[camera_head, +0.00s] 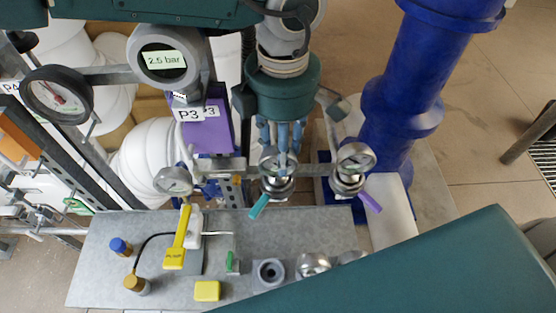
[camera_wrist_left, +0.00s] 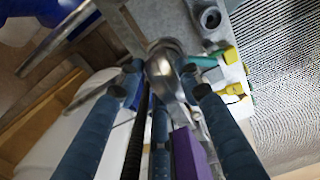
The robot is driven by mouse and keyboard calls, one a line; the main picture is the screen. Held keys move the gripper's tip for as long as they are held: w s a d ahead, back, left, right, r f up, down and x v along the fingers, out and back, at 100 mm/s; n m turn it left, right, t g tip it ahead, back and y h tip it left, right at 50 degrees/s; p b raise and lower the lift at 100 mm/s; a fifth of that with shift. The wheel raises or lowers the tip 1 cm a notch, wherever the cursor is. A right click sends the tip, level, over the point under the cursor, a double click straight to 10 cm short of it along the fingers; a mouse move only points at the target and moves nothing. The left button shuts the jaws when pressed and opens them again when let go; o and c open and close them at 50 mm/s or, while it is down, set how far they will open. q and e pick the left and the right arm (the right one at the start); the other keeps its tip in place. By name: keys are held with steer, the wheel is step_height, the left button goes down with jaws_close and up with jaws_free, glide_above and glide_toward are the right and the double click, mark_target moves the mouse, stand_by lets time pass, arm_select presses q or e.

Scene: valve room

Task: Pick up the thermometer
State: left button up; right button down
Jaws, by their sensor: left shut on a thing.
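The thermometer appears to be the round metal dial (camera_head: 275,160) in the middle of the head view, above a fitting with a teal handle. My left gripper (camera_head: 281,152) reaches down over it, with its blue fingers shut around it. In the left wrist view the rounded metal body (camera_wrist_left: 163,67) sits between the fingertips of the gripper (camera_wrist_left: 160,85). The fingers partly hide the dial, and I cannot tell whether it is clear of the fitting. My right gripper is not in view.
Two similar dials stand at the left (camera_head: 173,181) and right (camera_head: 355,158). The grey bench (camera_head: 110,235) holds a yellow-tagged lever (camera_head: 180,240), a yellow block (camera_head: 207,291) and a grey socket (camera_head: 269,272). A thick blue pipe (camera_head: 405,95) rises at the right.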

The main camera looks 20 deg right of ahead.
arm_select(q)
steer(key=shift+w+r, duration=0.1)
steer(key=shift+r, duration=0.4)
step_height(320, 180, up, 10)
steer(key=b, duration=0.3)
steer(key=shift+r+b, duration=0.2)
steer(key=shift+b, duration=0.1)
step_height(320, 180, up, 9)
steer(key=shift+f, duration=0.15)
